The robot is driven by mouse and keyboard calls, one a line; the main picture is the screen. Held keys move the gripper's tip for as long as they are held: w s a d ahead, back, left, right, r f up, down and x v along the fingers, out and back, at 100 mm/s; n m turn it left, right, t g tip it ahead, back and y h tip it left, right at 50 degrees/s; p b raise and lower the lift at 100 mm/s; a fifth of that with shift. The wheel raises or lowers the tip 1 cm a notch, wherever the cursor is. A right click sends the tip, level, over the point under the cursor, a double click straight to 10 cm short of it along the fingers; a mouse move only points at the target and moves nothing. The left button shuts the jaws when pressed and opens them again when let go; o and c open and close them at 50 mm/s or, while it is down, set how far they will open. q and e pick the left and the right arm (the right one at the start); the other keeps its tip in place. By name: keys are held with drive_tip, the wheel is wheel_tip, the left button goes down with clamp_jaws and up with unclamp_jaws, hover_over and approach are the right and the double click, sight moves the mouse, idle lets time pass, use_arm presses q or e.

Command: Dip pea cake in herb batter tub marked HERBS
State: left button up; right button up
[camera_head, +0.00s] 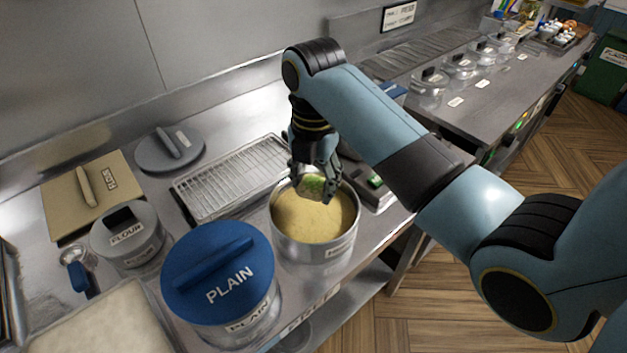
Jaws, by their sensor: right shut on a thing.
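The herb batter tub (314,250) is a round steel tub without a lid, filled with yellowish batter (312,218). The label on its front is too small to read fully. My right gripper (318,186) reaches down over the tub's far side, shut on a greenish pea cake (313,185). The cake is at the far inner rim, close above or touching the batter; I cannot tell which. The fingers partly hide it. My left gripper is not in view.
A tub with a blue PLAIN lid (218,270) stands at the tub's left. A wire rack (235,178) lies behind. Clear-lidded pots (459,67) stand far right.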

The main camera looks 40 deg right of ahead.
drive_tip(key=shift+r, duration=0.1)
idle(0.4)
drive_tip(key=shift+r, duration=1.4)
